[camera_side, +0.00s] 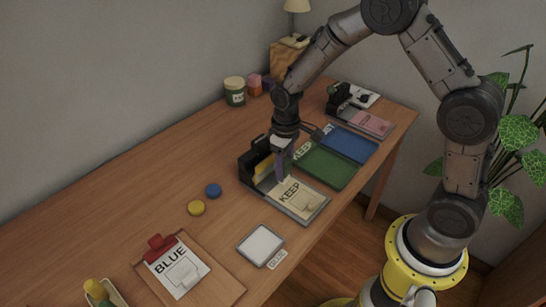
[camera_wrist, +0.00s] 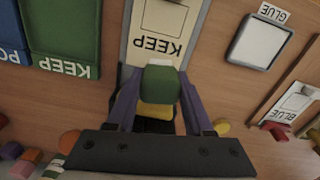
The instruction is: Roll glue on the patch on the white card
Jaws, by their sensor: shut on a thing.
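My gripper (camera_wrist: 158,112) has purple fingers shut on a green-topped block (camera_wrist: 160,85), with yellow showing below it. In the side view my gripper (camera_side: 281,167) is over the black holder (camera_side: 252,165) at the end of a cream KEEP card (camera_side: 296,198); whether the block touches the holder I cannot tell. The white card (camera_side: 165,262), marked BLUE, lies on a clipboard under a red clip and bears a pale patch (camera_side: 184,274). It also shows in the wrist view (camera_wrist: 296,101). The pale glue pad (camera_side: 261,244), labelled GLUE, lies at the front edge and in the wrist view (camera_wrist: 258,40).
A green folder (camera_side: 326,167) and a blue folder (camera_side: 348,143) lie right of the holder. Blue (camera_side: 213,190) and yellow (camera_side: 196,208) discs lie to its left. A small tray (camera_side: 116,297) holds a yellow-green thing. A jar (camera_side: 235,92) stands at the back. The left table is mostly clear.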

